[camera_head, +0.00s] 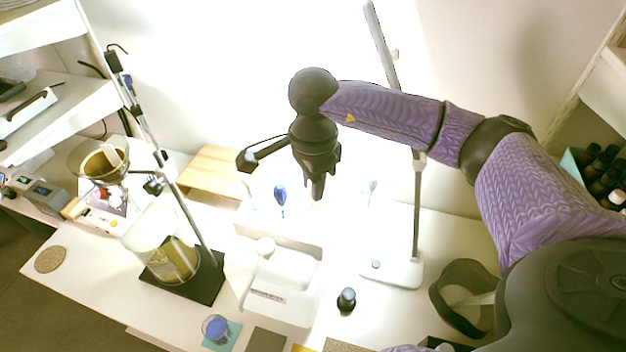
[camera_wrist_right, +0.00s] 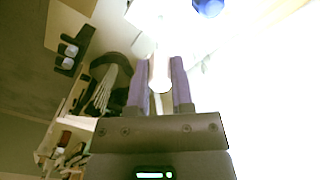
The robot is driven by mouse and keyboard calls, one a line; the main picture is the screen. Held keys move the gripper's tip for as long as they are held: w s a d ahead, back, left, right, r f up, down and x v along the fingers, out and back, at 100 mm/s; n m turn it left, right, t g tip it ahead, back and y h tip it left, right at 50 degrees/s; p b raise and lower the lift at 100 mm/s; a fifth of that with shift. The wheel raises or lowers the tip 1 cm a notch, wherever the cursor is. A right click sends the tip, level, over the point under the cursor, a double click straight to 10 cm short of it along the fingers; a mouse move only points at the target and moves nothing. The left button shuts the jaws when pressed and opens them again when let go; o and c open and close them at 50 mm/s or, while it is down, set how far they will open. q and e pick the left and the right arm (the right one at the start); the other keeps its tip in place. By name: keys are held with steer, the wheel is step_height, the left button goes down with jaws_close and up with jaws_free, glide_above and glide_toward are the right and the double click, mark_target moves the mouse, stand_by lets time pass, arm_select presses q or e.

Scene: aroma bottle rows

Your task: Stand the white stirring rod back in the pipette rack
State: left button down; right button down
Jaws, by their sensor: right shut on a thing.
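My right gripper (camera_head: 317,192) hangs in the upper middle of the head view, fingers pointing down, above and behind the white bench. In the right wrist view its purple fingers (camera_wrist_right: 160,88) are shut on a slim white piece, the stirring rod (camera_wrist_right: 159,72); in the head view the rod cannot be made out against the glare. The pipette rack (camera_head: 283,232) seems to be the pale, washed-out stand below the gripper. A blue-bulbed pipette (camera_head: 280,196) and a pale-bulbed pipette (camera_head: 373,187) stand upright near it. The blue bulb also shows in the wrist view (camera_wrist_right: 208,6). My left gripper is not in view.
A white balance-like device (camera_head: 280,285) stands in front of the rack. A retort stand with a funnel (camera_head: 103,160) and beaker (camera_head: 162,250) is at left, a tall metal pole (camera_head: 418,200) at right. A dark bottle (camera_head: 346,301) and blue-filled cup (camera_head: 216,328) sit in front.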

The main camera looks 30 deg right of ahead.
steer(key=shift+f, duration=0.15)
steer(key=shift+f+b, duration=1)
steer(key=shift+c, duration=2.1)
jaws_free()
steer(key=shift+r, duration=0.15)
steer(key=shift+r+p, duration=1.85)
steer(key=shift+r, duration=0.55)
